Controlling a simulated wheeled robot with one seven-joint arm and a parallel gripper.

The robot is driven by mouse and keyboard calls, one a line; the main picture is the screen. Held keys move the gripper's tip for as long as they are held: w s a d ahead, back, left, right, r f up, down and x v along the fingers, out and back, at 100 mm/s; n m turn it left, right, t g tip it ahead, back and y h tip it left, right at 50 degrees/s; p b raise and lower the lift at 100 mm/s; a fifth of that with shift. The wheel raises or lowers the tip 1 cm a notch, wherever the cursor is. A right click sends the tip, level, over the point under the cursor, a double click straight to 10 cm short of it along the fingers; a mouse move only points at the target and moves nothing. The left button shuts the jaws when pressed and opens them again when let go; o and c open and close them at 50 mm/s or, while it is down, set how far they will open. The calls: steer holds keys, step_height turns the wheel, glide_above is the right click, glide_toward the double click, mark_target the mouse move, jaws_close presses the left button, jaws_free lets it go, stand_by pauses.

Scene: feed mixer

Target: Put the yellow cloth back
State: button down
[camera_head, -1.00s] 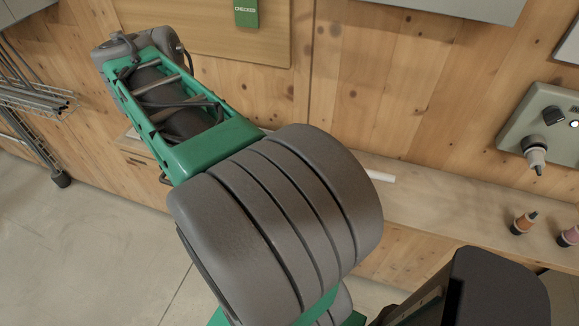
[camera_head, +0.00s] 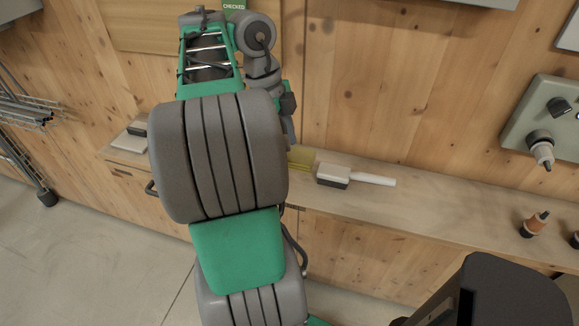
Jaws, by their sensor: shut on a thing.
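The yellow cloth (camera_head: 302,156) shows in the head view at the wooden shelf, just right of my grey arm link. Its left part is hidden behind my arm. My gripper (camera_head: 290,142) points down at the cloth's left end and is shut on it. The fingertips are mostly covered by my own arm, so the grip itself is hard to see. The cloth looks low at the shelf top; I cannot tell whether it touches the wood.
A brush with a white handle (camera_head: 347,177) lies on the shelf right of the cloth. Another light block with a dark part (camera_head: 132,136) is at the shelf's left end. Bare shelf (camera_head: 450,196) lies between.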

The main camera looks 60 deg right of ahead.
steer(key=d+f, duration=0.1)
steer(key=d+f+b, duration=0.1)
steer(key=d+f, duration=0.1)
steer(key=f, duration=0.1)
steer(key=shift+w, duration=0.25)
steer(key=f+b, duration=0.3)
steer(key=f, duration=0.1)
steer(key=shift+d+f+b, duration=0.1)
steer(key=shift+d+b, duration=0.25)
steer(key=shift+b, duration=0.05)
steer(key=shift+r, duration=0.2)
steer(key=shift+f, duration=0.2)
steer(key=c, duration=0.6)
jaws_free()
steer(key=shift+o, duration=0.2)
steer(key=shift+r, duration=0.15)
